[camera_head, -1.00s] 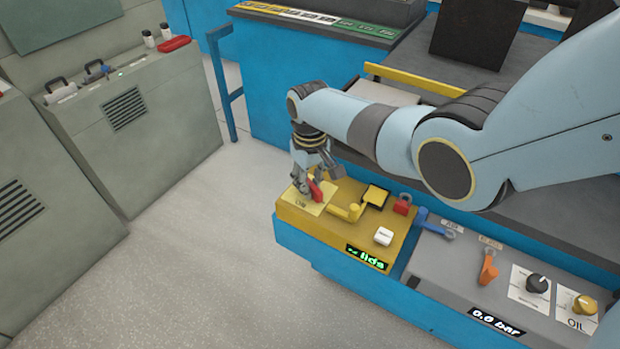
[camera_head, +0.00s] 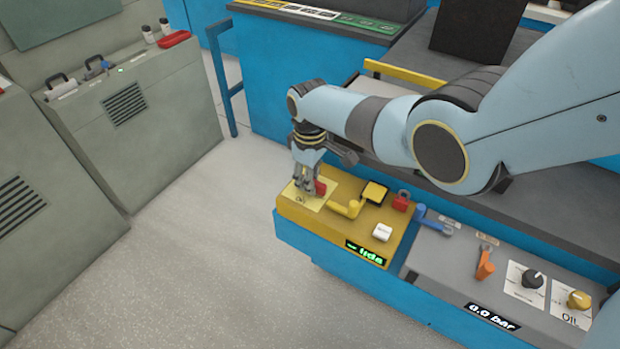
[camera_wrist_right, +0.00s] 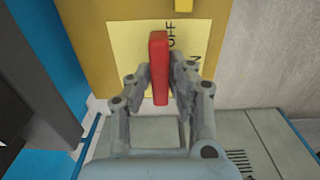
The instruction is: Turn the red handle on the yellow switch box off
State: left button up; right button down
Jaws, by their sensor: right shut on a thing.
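The yellow switch box (camera_head: 332,228) sits on the blue ledge in the middle of the head view. Its red handle (camera_head: 320,187) is at the box's left end, over a pale yellow label (camera_head: 303,199). My right gripper (camera_head: 308,188) comes down onto the handle from above. In the right wrist view the red handle (camera_wrist_right: 158,67) stands between the two fingers of the right gripper (camera_wrist_right: 161,80), which is shut on it. The label (camera_wrist_right: 130,35) behind it reads "OFF" with part of "ON" at the right. My left gripper does not show.
On the same box are a yellow lever (camera_head: 347,208), a white button (camera_head: 382,232) and a green display (camera_head: 366,252). A red padlock-shaped piece (camera_head: 402,200), a blue handle (camera_head: 432,217) and an orange lever (camera_head: 485,263) stand to the right. The floor at left is clear.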

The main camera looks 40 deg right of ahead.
jog(key=c, duration=1.2)
grip_release()
jog(key=shift+c, duration=0.2)
notch_tip(320, 180, up, 12)
jog(key=shift+f, duration=0.1)
